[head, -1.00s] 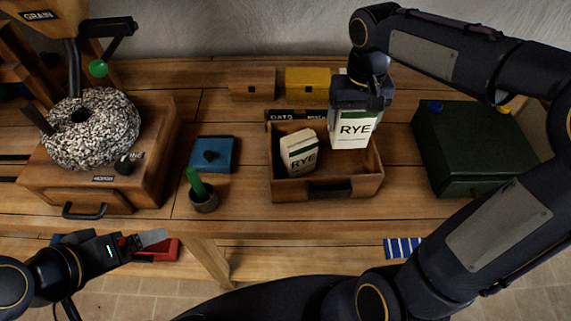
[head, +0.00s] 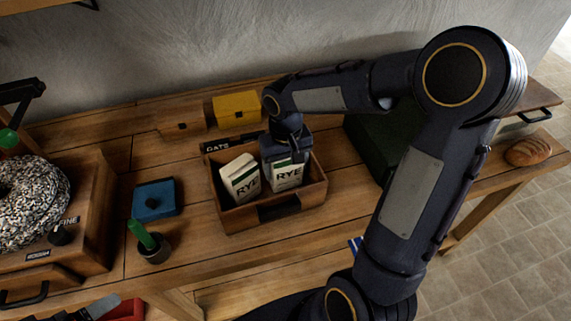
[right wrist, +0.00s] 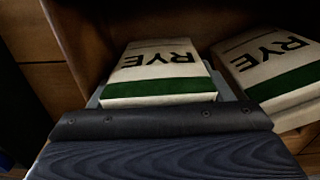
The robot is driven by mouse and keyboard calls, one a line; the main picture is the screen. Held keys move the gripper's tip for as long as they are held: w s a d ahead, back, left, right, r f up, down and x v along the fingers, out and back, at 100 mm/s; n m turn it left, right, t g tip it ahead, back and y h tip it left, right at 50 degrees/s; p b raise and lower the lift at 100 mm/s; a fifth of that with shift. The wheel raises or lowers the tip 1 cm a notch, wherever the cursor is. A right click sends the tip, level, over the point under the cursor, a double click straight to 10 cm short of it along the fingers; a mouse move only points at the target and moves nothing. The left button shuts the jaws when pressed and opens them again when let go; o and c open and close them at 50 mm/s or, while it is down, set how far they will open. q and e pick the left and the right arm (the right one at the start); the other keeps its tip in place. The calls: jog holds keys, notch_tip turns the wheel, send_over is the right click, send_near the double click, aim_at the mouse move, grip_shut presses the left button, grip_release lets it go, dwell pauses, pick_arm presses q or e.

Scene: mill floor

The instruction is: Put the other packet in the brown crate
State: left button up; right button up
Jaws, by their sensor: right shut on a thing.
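The brown crate (head: 238,218) stands on the bench and holds two white and green packets marked RYE. One packet (head: 240,178) leans at the left inside the crate. My right gripper (head: 287,160) is shut on the other packet (head: 288,176), which is down inside the crate at the right. The right wrist view shows the held packet (right wrist: 160,75) in the jaws and the leaning packet (right wrist: 270,70) beside it. Whether the held packet touches the crate's floor is hidden.
A label marked OATS (head: 218,146) is behind the crate, near a yellow box (head: 238,108) and a wooden box (head: 182,122). A blue box (head: 154,198) and a cup with a green handle (head: 152,246) are left of it. A dark green box (head: 380,145) is right. A loaf (head: 528,151) lies far right.

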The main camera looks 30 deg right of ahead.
jog(key=shift+f, duration=0.1)
jog(key=o, duration=1)
notch_tip(320, 180, up, 12)
jog(key=p, duration=0.9)
jog(key=shift+f, duration=0.1)
jog(key=shift+s+r+p, duration=0.1)
jog(key=shift+r+p, duration=0.2)
jog(key=shift+r, duration=0.05)
jog(key=s+a+r+t+y, duration=0.1)
jog(key=s+t, duration=0.1)
jog(key=s, duration=0.3)
jog(key=s+a+r+t+y, duration=0.1)
jog(key=s+a+r, duration=0.1)
jog(key=s, duration=0.4)
jog(key=s+a+r+t+y, duration=0.1)
jog(key=s+r+t, duration=0.1)
jog(key=s, duration=0.3)
jog(key=shift+s+a+t+y, duration=0.25)
jog(key=shift+s+t+y, duration=0.05)
jog(key=shift+s+y, duration=0.1)
